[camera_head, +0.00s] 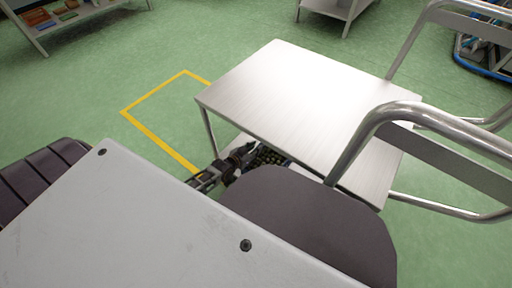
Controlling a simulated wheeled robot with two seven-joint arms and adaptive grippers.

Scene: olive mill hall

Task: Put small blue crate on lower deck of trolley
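The trolley (300,95) stands ahead with a bare brushed-metal upper deck and tubular handles on the right. Its lower deck (240,140) shows only as a small strip under the upper deck's near left edge. My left gripper (238,160) is low at that near edge, partly hidden behind my own arm. Right beside its fingers is a dark, lumpy patch with a little blue at its edge, perhaps the small blue crate (287,163); most of it is hidden by the upper deck and my arm. Whether the fingers hold it cannot be told. My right gripper is not in view.
A yellow floor marking (150,132) lies left of the trolley on open green floor. A shelf (62,22) with small items stands at the far left. Another table or shelf (340,8) stands at the back, and a blue-rimmed object (480,65) at the far right.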

